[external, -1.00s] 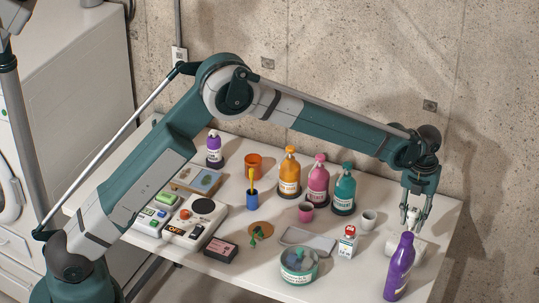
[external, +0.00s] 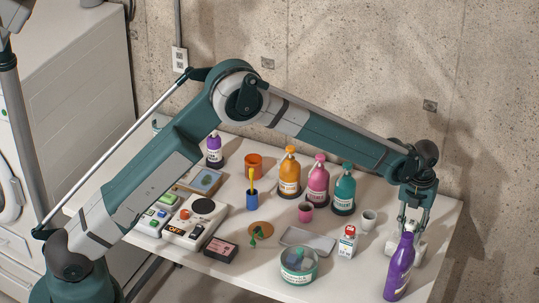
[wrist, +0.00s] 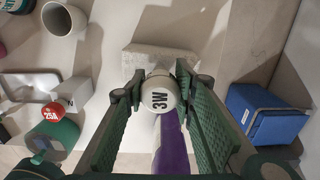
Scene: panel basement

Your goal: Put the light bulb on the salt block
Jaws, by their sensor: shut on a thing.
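The light bulb, a round white globe with dark lettering (wrist: 159,93), is held between the two fingers of my gripper (wrist: 158,94). My gripper is shut on it and points down at the right end of the table in the external view (external: 411,220). The salt block, a pale rough slab (wrist: 160,58), lies under and just beyond the bulb in the wrist view. In the external view the salt block (external: 420,247) is partly hidden by my gripper and a purple bottle. I cannot tell whether the bulb touches the block.
The purple bottle (external: 400,266) stands close in front of the block. A white cup (external: 368,220), a red-capped small carton (external: 347,243) and a grey tray (external: 307,240) are to its left. A blue box (wrist: 266,117) sits beyond the table edge.

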